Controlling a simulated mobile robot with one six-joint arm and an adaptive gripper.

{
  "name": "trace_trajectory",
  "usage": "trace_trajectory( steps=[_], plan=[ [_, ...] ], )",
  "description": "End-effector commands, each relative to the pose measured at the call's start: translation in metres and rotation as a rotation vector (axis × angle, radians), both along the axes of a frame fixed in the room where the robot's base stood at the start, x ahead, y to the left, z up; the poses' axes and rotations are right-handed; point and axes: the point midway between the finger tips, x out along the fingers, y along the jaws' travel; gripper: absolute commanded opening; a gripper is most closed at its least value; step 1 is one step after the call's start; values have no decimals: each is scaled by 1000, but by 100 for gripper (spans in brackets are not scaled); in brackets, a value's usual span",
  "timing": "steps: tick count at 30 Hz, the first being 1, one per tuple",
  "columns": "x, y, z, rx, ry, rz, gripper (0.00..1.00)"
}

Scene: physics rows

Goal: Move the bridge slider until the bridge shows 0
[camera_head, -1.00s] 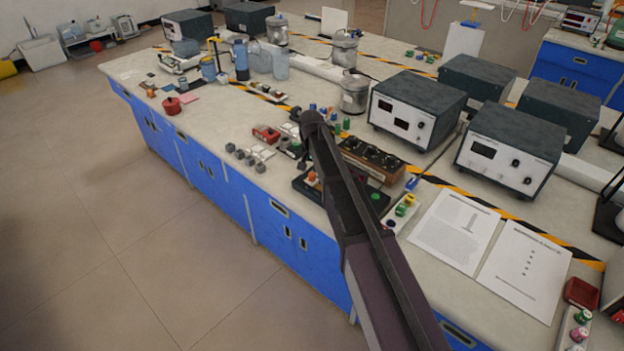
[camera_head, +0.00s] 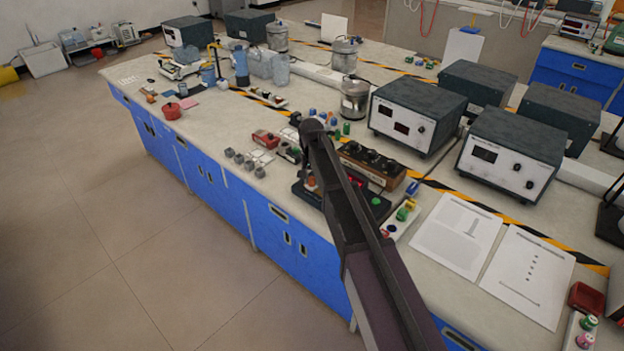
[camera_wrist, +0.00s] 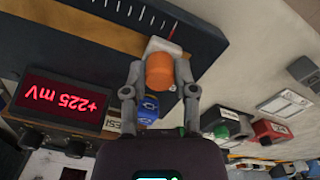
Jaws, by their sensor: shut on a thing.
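My gripper (camera_wrist: 158,72) has its two fingers on either side of the orange knob (camera_wrist: 160,74) of the bridge slider, closed on it. The slider's pale carriage (camera_wrist: 163,47) sits beside the dark scale bar (camera_wrist: 75,38), close to the red mark (camera_wrist: 172,31) near the end of the white ticks. The bridge display (camera_wrist: 60,100) appears upside down in the wrist view and reads +225 mV in red. In the head view the bridge's dark base (camera_head: 306,196) shows partly behind my arm, with the orange knob (camera_head: 311,181) at its left. My fingers are hidden there.
A brown box with black dials (camera_head: 371,163) stands right behind the bridge. Small grey blocks (camera_head: 245,161) and a red block (camera_head: 265,138) lie to its left. Power supplies (camera_head: 415,112) and paper sheets (camera_head: 456,232) are to the right. The front bench edge is close.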

Motion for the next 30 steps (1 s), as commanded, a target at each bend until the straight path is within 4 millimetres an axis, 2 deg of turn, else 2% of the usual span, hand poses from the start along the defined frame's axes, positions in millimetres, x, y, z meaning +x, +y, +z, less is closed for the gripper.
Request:
trace_trajectory(
  steps=[5,12,20,21,24,30],
  plan=[
    [-5,-5,0,0,0,-1,0],
    [-23,-28,0,0,0,-1,0],
    [-22,-29,0,0,0,-1,0],
    [-22,-29,0,0,0,-1,42],
    [-22,-29,0,0,0,-1,71],
    [-22,-29,0,0,0,-1,71]
  ],
)
